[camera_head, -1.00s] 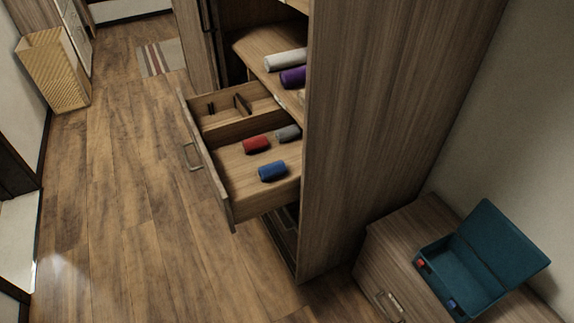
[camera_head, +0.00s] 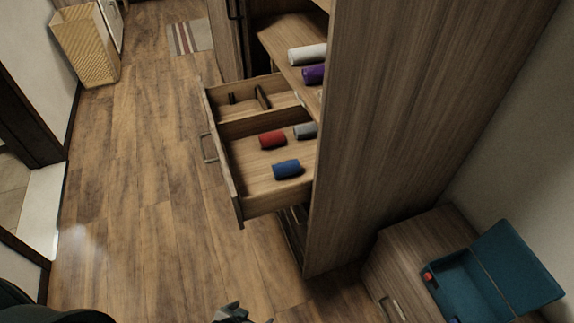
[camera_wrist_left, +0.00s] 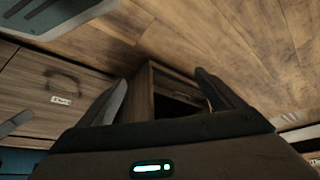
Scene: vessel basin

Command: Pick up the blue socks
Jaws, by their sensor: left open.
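The blue socks (camera_head: 288,169) are a rolled bundle lying in the open drawer (camera_head: 240,199), in its near part. A red roll (camera_head: 272,140) and a grey roll (camera_head: 306,130) lie behind them in the same compartment. My left gripper (camera_head: 240,316) shows only partly at the bottom edge of the head view, well below and apart from the drawer. In the left wrist view my left gripper (camera_wrist_left: 168,95) has its two fingers spread with nothing held between them. The socks cannot be made out in that view.
The tall wardrobe (camera_head: 400,120) stands right of the drawer, with white (camera_head: 307,54) and purple (camera_head: 313,75) rolls on a shelf. A teal open box (camera_head: 505,265) sits on a low cabinet (camera_head: 420,240). A wicker basket (camera_head: 88,50) stands far left. The floor left of the drawer is clear.

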